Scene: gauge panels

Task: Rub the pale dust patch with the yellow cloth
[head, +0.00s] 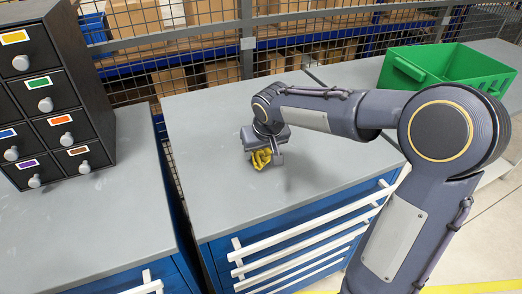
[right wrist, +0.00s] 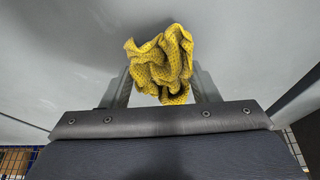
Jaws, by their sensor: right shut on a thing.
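My right gripper (head: 263,154) is over the middle cabinet's grey top (head: 215,205) and shut on the crumpled yellow cloth (head: 261,160). In the right wrist view the cloth (right wrist: 163,68) bunches between the two fingers and sticks out past their tips. The cloth is low over the grey top; I cannot tell whether it touches it. I cannot make out the pale dust patch clearly in either view; it may be faint or hidden by the gripper and cloth. My left gripper is not in view.
A black drawer unit (head: 52,105) with coloured labels stands on the left cabinet top. A green crate (head: 447,68) sits on a grey surface at the back right. A wire mesh fence (head: 200,70) runs behind. The grey top around the cloth is clear.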

